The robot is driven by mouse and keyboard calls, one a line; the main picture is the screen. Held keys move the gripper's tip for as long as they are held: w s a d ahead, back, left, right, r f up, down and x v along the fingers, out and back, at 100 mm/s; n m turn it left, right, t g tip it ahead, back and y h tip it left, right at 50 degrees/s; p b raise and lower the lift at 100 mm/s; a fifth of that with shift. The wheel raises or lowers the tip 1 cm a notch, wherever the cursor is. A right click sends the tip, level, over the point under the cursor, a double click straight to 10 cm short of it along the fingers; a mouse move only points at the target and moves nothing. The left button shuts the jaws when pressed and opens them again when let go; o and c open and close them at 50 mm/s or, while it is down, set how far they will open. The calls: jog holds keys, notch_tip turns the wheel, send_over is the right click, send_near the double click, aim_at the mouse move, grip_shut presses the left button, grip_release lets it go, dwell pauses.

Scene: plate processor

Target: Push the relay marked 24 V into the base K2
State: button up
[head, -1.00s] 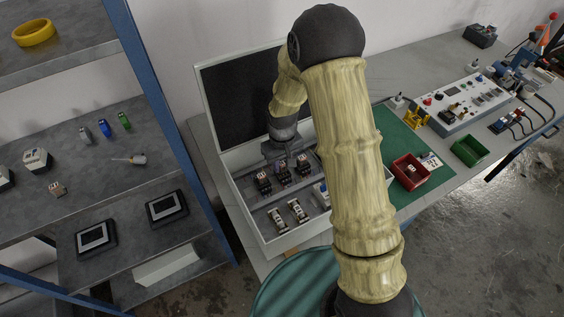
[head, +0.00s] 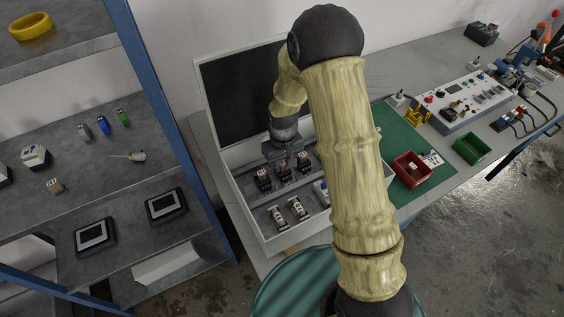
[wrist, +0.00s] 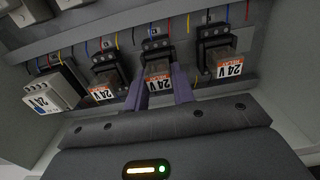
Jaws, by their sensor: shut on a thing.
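In the wrist view my gripper (wrist: 159,92) is shut on the middle relay (wrist: 158,80), which has an orange and white label reading 24 V. The held relay lies at the middle black base (wrist: 156,46); I cannot tell whether it is fully seated. A relay (wrist: 103,93) marked 24 V sits at the base to its left, and another (wrist: 229,68) at the base to its right. The name K2 cannot be read on any base. In the head view my gripper (head: 284,158) is over the row of relays in the open cabinet (head: 240,213).
A larger white 24 V unit (wrist: 45,98) stands at the left of the row. Coloured wires run behind the bases. In the head view the cabinet walls surround the row, and more devices (head: 287,214) sit in front. A red bin (head: 398,182) stands on the green mat (head: 398,133).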

jog(key=shift+f, duration=0.1)
jog(key=o, duration=1)
jog(key=shift+s, duration=0.1)
jog(key=shift+o, duration=0.2)
jog(key=shift+a+r, duration=0.2)
jog(key=shift+r, duration=0.3)
notch_tip(320, 180, up, 17)
jog(key=b, duration=0.1)
jog(key=shift+d+f, duration=0.2)
jog(key=shift+d, duration=0.1)
